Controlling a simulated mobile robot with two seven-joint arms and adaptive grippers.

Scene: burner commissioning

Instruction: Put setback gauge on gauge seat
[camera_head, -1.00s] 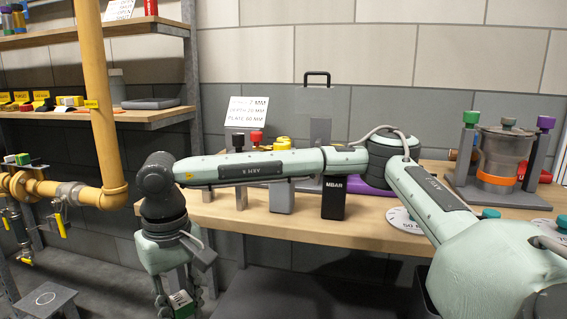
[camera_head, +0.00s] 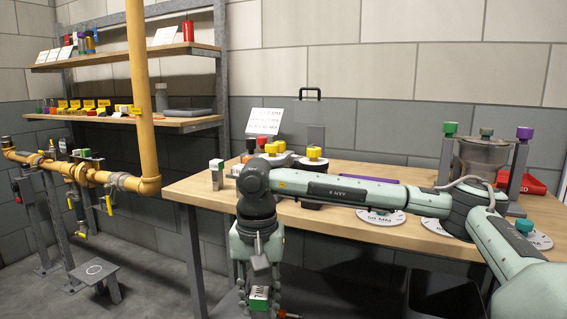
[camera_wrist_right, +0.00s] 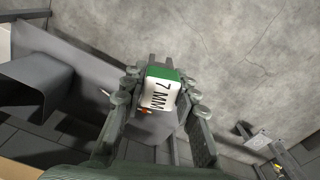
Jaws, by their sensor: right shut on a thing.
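The setback gauge is a small block with a green top and a white face marked "7 MM". In the right wrist view the gauge (camera_wrist_right: 158,94) sits between the two fingers of my right gripper (camera_wrist_right: 160,84), which is shut on it. My left gripper is not in view.
A wooden table (camera_head: 200,200) carries a sign (camera_head: 264,121), a green-topped white block (camera_head: 216,168) and several fittings. Yellow gas pipes (camera_head: 140,90) run down on the left. Shelves (camera_head: 190,124) stand behind. Open floor (camera_head: 160,275) lies between stand and table.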

